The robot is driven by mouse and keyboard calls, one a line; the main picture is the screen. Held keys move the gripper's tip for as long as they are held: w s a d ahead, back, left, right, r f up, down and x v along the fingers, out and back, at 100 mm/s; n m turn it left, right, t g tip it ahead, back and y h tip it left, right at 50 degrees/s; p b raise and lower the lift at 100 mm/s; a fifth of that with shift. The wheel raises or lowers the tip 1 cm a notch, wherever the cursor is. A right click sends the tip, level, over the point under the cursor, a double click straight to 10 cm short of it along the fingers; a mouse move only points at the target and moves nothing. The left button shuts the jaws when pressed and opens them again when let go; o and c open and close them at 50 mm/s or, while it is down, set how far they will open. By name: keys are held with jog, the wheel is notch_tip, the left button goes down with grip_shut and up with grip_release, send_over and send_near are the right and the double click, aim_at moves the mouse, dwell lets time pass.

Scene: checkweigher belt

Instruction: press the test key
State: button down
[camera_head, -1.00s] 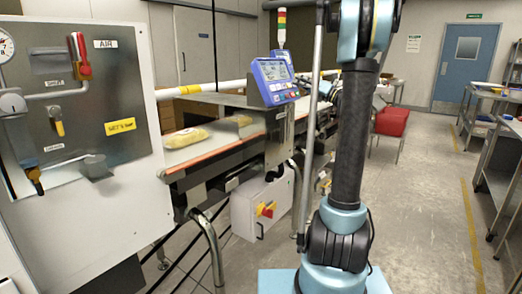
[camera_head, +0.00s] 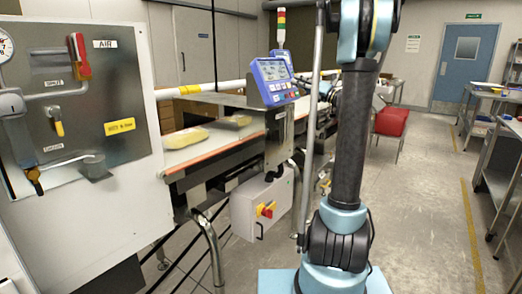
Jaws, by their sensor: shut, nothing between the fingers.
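The blue control unit (camera_head: 272,82) with a lit screen stands on a post beside the conveyor, left of my arm. A row of small keys (camera_head: 278,99) lies under its screen. The keys are too small to read, so I cannot tell which one is the test key. My arm rises upright right of the unit, and its upper end leaves the top of the picture. My gripper is not in view, so its place relative to the keys does not show.
The conveyor belt (camera_head: 205,152) carries yellow packs (camera_head: 185,138). An air panel (camera_head: 75,110) fills the left. The floor (camera_head: 425,210) at right is clear.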

jog(key=shift+a, duration=0.1)
dwell(0.5)
jog(key=shift+w+a+f, duration=0.15)
jog(key=shift+w+a, duration=0.1)
jog(key=shift+w+a+f, duration=0.15)
jog(key=shift+a, duration=0.1)
dwell(0.8)
jog(key=shift+d, duration=0.15)
jog(key=shift+s+d+r, duration=0.35)
jog(key=shift+s+d, duration=0.05)
jog(key=shift+d, duration=0.05)
dwell(0.3)
jog(key=s+d+r, duration=0.2)
jog(key=s+d, duration=0.1)
jog(key=d, duration=0.1)
jog(key=shift+d+r, duration=0.15)
jog(key=shift+r, duration=0.2)
jog(key=shift+s, duration=0.1)
dwell(0.3)
